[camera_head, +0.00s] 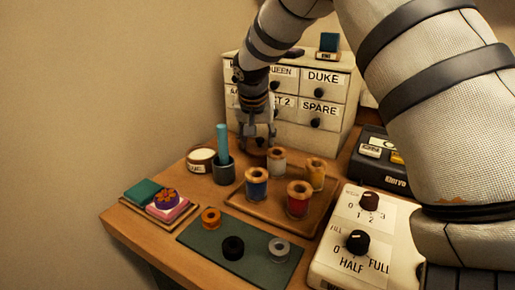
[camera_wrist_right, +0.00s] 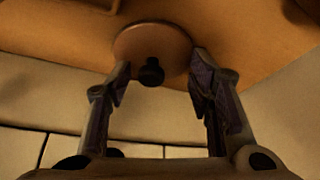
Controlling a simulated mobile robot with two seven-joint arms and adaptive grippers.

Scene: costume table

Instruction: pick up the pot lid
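The pot lid (camera_wrist_right: 153,38) is a round brown disc with a black knob, lying on the wooden table in the right wrist view. In the head view it is a small brown shape (camera_head: 256,151) partly hidden under my right gripper. My right gripper (camera_head: 258,138) points down close above it, in front of the drawer cabinet. In the wrist view the two fingers (camera_wrist_right: 160,75) are apart, one at each side of the knob, with nothing clearly held. Whether the fingertips touch the lid cannot be told. My left gripper is not in view.
A labelled pot (camera_head: 201,162) and a dark cup (camera_head: 223,172) with a teal stick stand left of the gripper. A tray (camera_head: 262,214) of thread spools lies in front. The drawer cabinet (camera_head: 313,137) stands close behind. A control box (camera_head: 345,262) is at right.

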